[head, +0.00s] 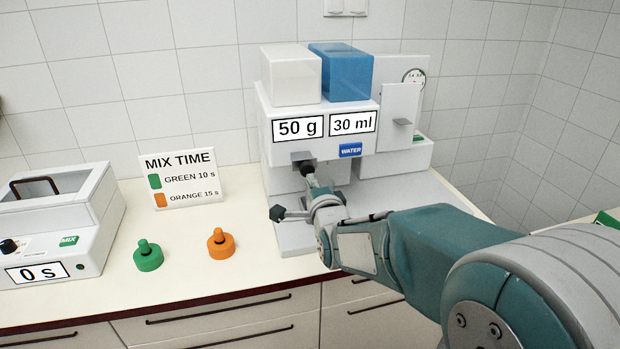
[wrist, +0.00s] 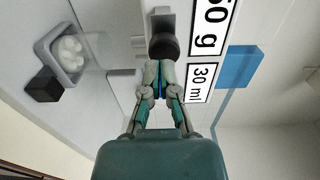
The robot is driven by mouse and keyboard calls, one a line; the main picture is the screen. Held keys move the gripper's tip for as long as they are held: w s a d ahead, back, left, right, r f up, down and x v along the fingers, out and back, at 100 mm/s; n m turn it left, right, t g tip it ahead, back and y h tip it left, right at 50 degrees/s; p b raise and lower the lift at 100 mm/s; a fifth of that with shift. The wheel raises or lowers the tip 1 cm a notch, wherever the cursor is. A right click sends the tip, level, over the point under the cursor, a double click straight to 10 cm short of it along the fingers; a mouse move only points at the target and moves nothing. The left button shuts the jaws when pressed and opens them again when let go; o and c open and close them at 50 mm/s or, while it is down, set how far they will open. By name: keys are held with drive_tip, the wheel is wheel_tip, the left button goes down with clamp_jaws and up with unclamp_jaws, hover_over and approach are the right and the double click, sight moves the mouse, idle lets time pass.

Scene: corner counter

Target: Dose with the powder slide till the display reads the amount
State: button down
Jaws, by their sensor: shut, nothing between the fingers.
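The white dosing machine (head: 270,175) stands on the counter against the tiled wall. Its left display (head: 298,128) reads 50 g and its right display (head: 353,122) reads 30 ml. The powder slide has a dark knob (head: 307,167) under the left display; the knob also shows in the wrist view (wrist: 163,46). My gripper (head: 313,182) is shut with nothing between its fingers. Its fingertips (wrist: 158,68) are at the knob, touching or very close; I cannot tell which. The arm hides part of the machine's base.
A MIX TIME sign (head: 182,178) reads green 10 s, orange 15 s. A green knobbed piece (head: 148,257) and an orange one (head: 221,245) stand on the counter. A mixer (head: 60,225) reading 0 s is at left. The wrist view shows a tray with white lumps (wrist: 67,45).

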sight(307, 172)
drive_tip(key=shift+x, duration=0.95)
drive_tip(key=shift+w, duration=0.1)
drive_tip(key=x, duration=0.4)
drive_tip(key=shift+w+a+f, duration=0.1)
drive_tip(key=shift+w, duration=0.2)
drive_tip(key=shift+r, duration=0.25)
